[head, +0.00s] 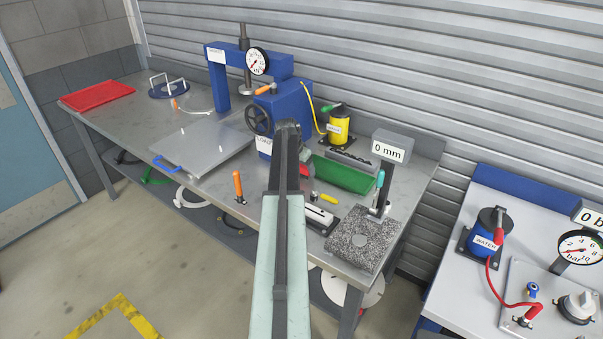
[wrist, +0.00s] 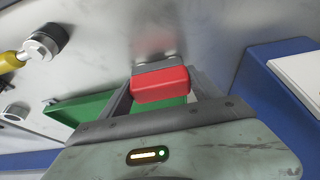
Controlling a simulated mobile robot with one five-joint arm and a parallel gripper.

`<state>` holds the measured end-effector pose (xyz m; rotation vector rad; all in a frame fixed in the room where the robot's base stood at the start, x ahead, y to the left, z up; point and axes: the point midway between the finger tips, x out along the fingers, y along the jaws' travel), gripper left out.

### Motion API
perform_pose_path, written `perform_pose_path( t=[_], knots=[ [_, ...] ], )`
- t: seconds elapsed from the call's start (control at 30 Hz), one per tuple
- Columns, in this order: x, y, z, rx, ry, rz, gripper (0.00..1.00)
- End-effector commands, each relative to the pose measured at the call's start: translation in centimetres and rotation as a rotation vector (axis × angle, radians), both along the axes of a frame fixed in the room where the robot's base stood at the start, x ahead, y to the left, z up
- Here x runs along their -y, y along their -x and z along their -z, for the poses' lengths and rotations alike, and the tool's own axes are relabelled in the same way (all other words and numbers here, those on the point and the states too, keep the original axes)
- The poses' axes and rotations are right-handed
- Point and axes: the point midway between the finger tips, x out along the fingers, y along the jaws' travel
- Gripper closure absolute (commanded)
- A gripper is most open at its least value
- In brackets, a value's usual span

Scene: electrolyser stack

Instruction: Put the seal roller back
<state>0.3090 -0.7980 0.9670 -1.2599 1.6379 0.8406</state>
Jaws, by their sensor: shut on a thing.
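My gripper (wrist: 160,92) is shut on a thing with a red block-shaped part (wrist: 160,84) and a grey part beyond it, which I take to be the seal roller. Its far end is hard to make out. In the head view, the red part (head: 304,170) shows just right of my arm, above the bench, and my arm partly hides the gripper. A green tray (head: 345,174) lies to the right of it and also shows below the left finger in the wrist view (wrist: 70,110).
A yellow-handled tool (head: 328,198) lies in front of the tray. An orange-handled tool (head: 239,185) stands upright at left. A blue press (head: 290,105) stands behind my arm. A granite block with a gauge stand (head: 362,240) is at the right.

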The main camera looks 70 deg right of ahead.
Motion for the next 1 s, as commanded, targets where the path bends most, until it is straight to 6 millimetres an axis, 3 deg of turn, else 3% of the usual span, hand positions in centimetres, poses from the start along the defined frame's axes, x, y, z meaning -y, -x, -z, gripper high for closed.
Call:
perform_pose_path(
  t=[0.17,0.2,0.27,0.67,0.87,1.0],
  knots=[
    [0.0,0.0,0.4,0.0,0.0,0.0,0.72],
    [0.0,0.0,0.3,0.0,0.0,0.0,0.19],
    [0.0,0.0,0.2,0.0,0.0,-0.001,0.06],
    [0.0,-0.1,-0.3,0.0,0.0,-0.001,0.06],
    [-1.0,-0.3,-3.0,0.0,0.0,-0.002,0.06],
    [-2.2,-0.6,-6.1,0.0,0.0,-0.002,0.06]
  ],
)
